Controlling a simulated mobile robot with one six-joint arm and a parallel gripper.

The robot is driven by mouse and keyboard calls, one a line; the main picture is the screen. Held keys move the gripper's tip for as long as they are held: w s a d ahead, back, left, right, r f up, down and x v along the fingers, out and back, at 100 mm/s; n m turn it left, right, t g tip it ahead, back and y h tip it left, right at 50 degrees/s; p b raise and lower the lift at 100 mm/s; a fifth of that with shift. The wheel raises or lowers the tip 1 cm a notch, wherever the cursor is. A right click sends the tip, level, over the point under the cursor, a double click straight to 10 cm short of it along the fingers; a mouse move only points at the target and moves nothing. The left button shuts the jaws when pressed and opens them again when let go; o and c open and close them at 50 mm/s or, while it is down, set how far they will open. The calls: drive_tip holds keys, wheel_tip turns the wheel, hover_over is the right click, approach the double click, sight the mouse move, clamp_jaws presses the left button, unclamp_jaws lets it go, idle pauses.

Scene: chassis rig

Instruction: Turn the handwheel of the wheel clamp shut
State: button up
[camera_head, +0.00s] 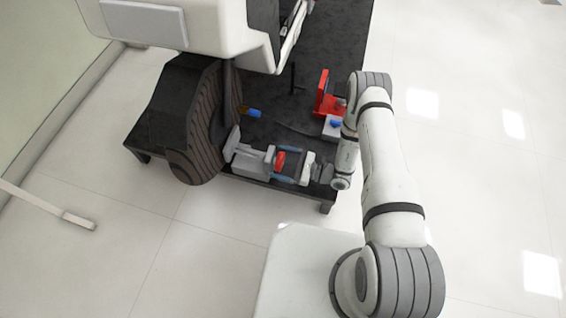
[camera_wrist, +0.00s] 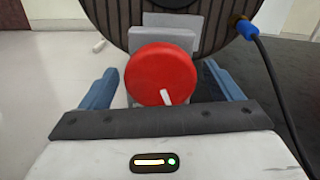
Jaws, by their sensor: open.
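The red round handwheel (camera_wrist: 160,72) faces me in the wrist view, with a pale peg on its lower face. In the head view the handwheel (camera_head: 280,160) is a small red patch on the grey wheel clamp (camera_head: 252,162). The clamp (camera_wrist: 172,42) shows behind the handwheel, against the dark tyre (camera_wrist: 112,22); the tyre (camera_head: 200,125) stands upright in the head view. My gripper (camera_wrist: 160,90) is open. Its blue fingers stand wide at the left and right of the handwheel, with visible gaps. In the head view my gripper (camera_head: 287,164) is level with the handwheel.
The dark platform (camera_head: 335,45) carries the white vehicle body (camera_head: 190,25). A blue-ended connector (camera_head: 253,113) is beside the tyre, and a cable (camera_wrist: 275,85) hangs at right in the wrist view. A red bracket (camera_head: 323,95) stands near my arm.

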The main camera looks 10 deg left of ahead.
drive_tip(key=shift+c, duration=0.4)
drive_tip(key=c, duration=0.9)
drive_tip(key=m+b, duration=0.1)
drive_tip(key=m, duration=0.3)
drive_tip(key=shift+m, duration=0.4)
drive_tip(key=o, duration=1)
drive_tip(key=shift+d, duration=0.1)
drive_tip(key=d, duration=0.2)
drive_tip(key=d+p, duration=0.1)
drive_tip(key=d, duration=0.2)
drive_tip(key=d+p, duration=0.1)
drive_tip(key=d, duration=0.1)
drive_tip(key=shift+s+d, duration=0.3)
